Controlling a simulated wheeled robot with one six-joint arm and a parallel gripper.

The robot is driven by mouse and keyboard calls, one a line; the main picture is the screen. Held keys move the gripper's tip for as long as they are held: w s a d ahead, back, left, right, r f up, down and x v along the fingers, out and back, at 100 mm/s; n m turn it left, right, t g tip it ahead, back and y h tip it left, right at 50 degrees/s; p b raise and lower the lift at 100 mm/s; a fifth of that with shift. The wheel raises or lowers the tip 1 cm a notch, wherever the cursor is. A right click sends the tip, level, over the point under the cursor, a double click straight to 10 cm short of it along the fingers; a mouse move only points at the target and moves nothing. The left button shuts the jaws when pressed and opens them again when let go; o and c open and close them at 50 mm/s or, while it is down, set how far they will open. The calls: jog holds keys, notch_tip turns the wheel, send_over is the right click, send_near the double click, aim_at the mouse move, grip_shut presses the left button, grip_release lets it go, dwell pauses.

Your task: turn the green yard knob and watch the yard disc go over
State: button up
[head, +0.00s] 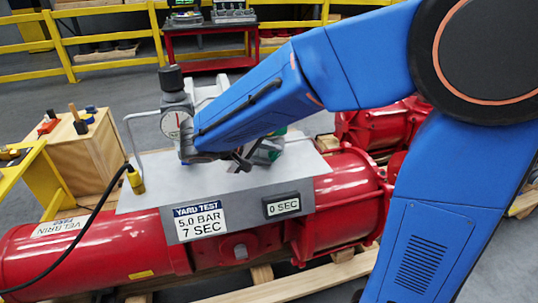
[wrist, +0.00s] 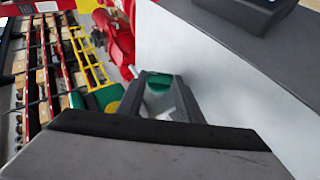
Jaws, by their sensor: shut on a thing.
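My gripper (head: 244,160) reaches down to the grey plate on top of the red actuator. Its jaws also show in the wrist view (wrist: 160,103), closed around a green part that I take for the green yard knob (wrist: 158,82). In the head view only some green (head: 270,149) shows beside the jaws, and the rest is hidden by my gripper and arm. A green and yellow piece (wrist: 107,98) shows just left of the jaws in the wrist view. I cannot tell whether it is the yard disc, and I cannot read a disc position.
The red actuator (head: 110,250) bears a sign (head: 198,220) reading "YARD TEST 5.0 BAR 7 SEC" and a display (head: 283,206) reading "0 SEC". A round gauge (head: 171,124) and a bent pipe stand left of my gripper. A black cable hangs at the left.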

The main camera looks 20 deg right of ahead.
jog(key=o, duration=1.1)
